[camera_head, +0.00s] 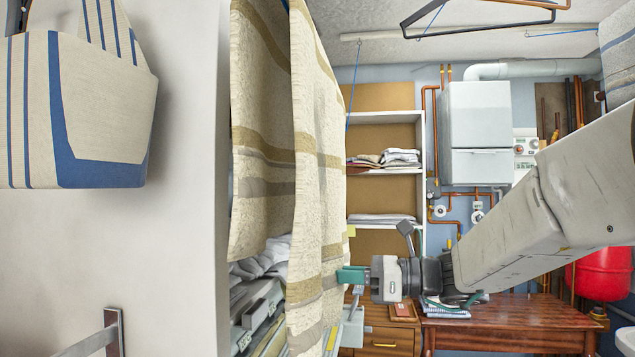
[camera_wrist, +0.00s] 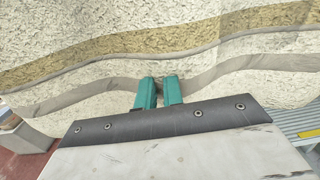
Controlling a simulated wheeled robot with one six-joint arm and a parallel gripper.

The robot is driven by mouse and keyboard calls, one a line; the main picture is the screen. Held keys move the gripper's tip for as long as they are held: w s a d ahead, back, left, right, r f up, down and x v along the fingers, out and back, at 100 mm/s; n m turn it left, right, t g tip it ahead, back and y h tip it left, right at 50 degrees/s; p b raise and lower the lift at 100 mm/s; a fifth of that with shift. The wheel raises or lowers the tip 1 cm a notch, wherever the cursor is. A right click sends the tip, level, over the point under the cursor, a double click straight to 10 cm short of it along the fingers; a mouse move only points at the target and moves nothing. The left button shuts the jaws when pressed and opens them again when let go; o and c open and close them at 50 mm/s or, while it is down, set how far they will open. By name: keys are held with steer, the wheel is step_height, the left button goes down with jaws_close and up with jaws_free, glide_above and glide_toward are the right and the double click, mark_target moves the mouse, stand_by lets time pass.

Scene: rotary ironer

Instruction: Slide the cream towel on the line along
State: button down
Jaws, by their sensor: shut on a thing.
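The cream towel (camera_head: 318,110) hangs from above in two long panels, with tan and grey bands across it. My gripper (camera_head: 345,275) comes from the right and is shut on the edge of the nearer panel, near its lower part. In the wrist view the towel (camera_wrist: 90,65) fills the top, its wavy lower edge pinched between the teal fingers of my gripper (camera_wrist: 159,92). A blue line (camera_head: 353,85) shows right of the towel; where the towel lies over a line is out of view above.
A striped bag (camera_head: 100,110) hangs on the white wall at left. Shelves (camera_head: 385,171) with folded linen, a white boiler (camera_head: 476,130), a wooden desk (camera_head: 510,325) and a red tank (camera_head: 602,272) stand behind. A machine with grey parts (camera_head: 258,305) sits behind the towel.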

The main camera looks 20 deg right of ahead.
mark_target(304, 299)
steer(key=shift+s+a, duration=0.1)
steer(key=shift+s, duration=0.05)
steer(key=shift+s+a, duration=0.5)
steer(key=shift+s, duration=0.3)
steer(key=shift+s+a, duration=0.45)
steer(key=shift+s, duration=0.4)
steer(key=shift+s+a, duration=0.5)
steer(key=shift+s, duration=0.3)
steer(key=shift+s, duration=0.1)
steer(key=shift+s+a, duration=0.5)
steer(key=shift+s, duration=0.3)
steer(key=shift+s+a, duration=0.55)
steer(key=shift+s, duration=0.3)
steer(key=shift+s+a, duration=0.5)
steer(key=shift+s, duration=0.3)
